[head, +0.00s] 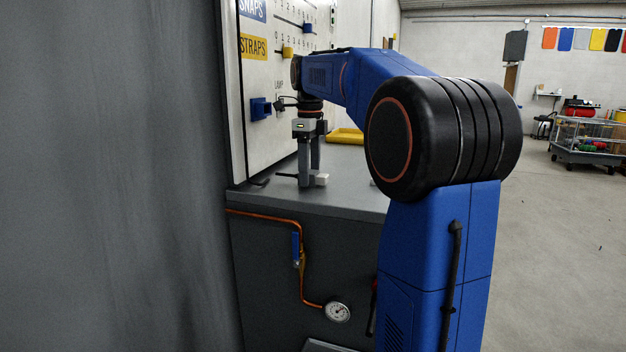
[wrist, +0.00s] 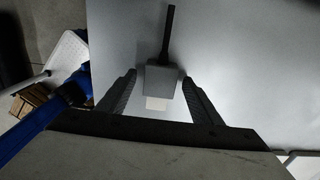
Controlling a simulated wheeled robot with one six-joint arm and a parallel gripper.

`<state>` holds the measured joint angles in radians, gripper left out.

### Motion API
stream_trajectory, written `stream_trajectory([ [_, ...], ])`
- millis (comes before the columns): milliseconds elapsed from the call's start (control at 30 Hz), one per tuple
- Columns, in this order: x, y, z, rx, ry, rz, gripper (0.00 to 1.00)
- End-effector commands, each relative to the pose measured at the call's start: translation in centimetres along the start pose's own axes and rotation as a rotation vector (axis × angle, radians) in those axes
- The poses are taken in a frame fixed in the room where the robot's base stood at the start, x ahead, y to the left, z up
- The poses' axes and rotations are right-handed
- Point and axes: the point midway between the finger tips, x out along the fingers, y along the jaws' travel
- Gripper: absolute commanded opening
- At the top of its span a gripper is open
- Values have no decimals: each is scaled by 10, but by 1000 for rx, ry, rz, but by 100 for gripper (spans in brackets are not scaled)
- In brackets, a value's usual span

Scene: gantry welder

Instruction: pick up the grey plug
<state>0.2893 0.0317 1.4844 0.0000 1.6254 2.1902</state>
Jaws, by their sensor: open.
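The grey plug (wrist: 163,79) lies on the grey bench top (wrist: 240,70). It has a blocky grey body, a dark thin bar at its far end and a pale block at its near end. My gripper (wrist: 159,76) is open, with one finger on each side of the plug's body and small gaps showing. In the head view my gripper (head: 309,182) points straight down at the bench. The plug's pale end (head: 321,180) shows right of the fingers and its dark bar shows left. The fingers hide the middle of its body there.
A white board with labels (head: 254,47) and a blue holder (head: 260,108) stands behind the bench at left. A yellow tray (head: 345,136) lies farther back on the bench. A copper pipe with a gauge (head: 337,311) runs down the bench front. The bench around the plug is clear.

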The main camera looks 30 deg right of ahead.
Motion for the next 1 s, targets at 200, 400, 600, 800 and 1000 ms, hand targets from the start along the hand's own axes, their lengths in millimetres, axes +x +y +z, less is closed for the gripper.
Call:
stream_trajectory([
  [200, 0, 0, 0, 0, 0, 0, 21],
  [400, 0, 0, 0, 0, 0, 0, 9],
  [600, -6, 0, 0, 0, 0, -1, 9],
  [800, -37, 0, 0, 0, -2, -3, 9],
  [1000, -73, -1, 0, 0, -1, -1, 9],
])
